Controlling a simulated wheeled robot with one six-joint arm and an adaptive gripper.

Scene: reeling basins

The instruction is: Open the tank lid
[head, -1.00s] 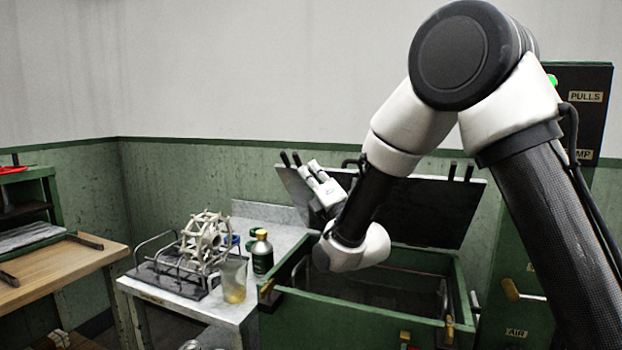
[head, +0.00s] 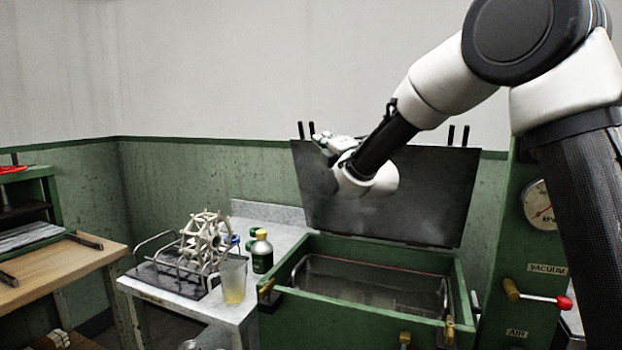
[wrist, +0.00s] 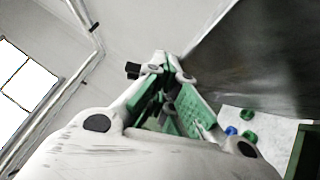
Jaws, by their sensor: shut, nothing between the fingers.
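The green tank (head: 345,318) stands open at the centre right in the head view. Its dark lid (head: 435,200) stands steeply up along the back rim, with short black posts showing above its top edge. My gripper (head: 325,143) is at the lid's upper left, in front of its dark face; I cannot tell whether it touches the lid. In the wrist view my gripper (wrist: 166,62) is shut and empty, and the lid (wrist: 255,55) fills the upper right.
A green control panel (head: 520,200) with a gauge and a red-tipped lever stands right. A wooden bench (head: 60,270) is far left.

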